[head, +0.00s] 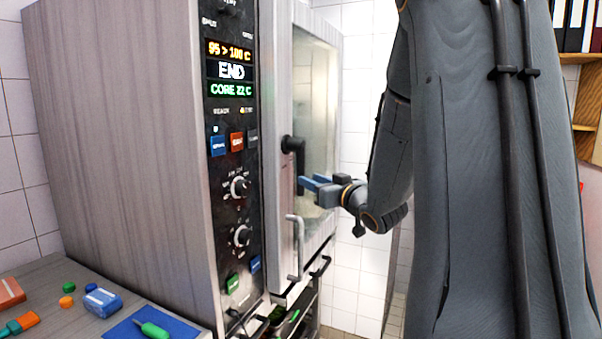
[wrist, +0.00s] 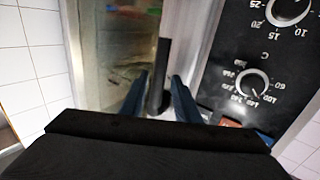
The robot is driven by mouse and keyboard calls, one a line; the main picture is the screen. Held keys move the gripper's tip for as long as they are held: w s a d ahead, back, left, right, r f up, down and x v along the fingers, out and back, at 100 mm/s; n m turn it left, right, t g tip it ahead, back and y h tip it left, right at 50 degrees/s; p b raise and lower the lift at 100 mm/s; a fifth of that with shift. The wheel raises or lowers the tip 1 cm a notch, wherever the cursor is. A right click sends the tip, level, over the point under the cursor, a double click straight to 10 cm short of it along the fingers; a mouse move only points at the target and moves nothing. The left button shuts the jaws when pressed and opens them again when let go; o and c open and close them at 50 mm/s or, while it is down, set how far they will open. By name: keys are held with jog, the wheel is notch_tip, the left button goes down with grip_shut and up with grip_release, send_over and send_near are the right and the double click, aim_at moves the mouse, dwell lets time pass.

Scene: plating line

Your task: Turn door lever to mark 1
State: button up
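The black door lever (head: 293,146) is on the oven door next to the control panel, and its bar hangs down roughly upright from a round hub. My gripper (head: 304,182) with blue fingers is at the lower part of the lever, coming from the right. In the wrist view the lever bar (wrist: 162,65) runs between the two blue fingers of my gripper (wrist: 160,77). The fingers are open, with a gap visible on both sides of the bar. I cannot make out mark 1 in either view.
The steel oven (head: 130,130) has a panel with knobs (head: 240,187) and lit displays beside the door. A silver handle (head: 297,248) stands out below my gripper. A counter (head: 55,290) at lower left holds small items. A tiled wall stands behind.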

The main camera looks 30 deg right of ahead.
aim_at(297, 169)
jog(key=w, duration=0.2)
jog(key=w+p, duration=0.1)
jog(key=w, duration=0.1)
jog(key=w+p, duration=0.1)
jog(key=w, duration=0.2)
jog(key=shift+a, duration=0.25)
grip_shut()
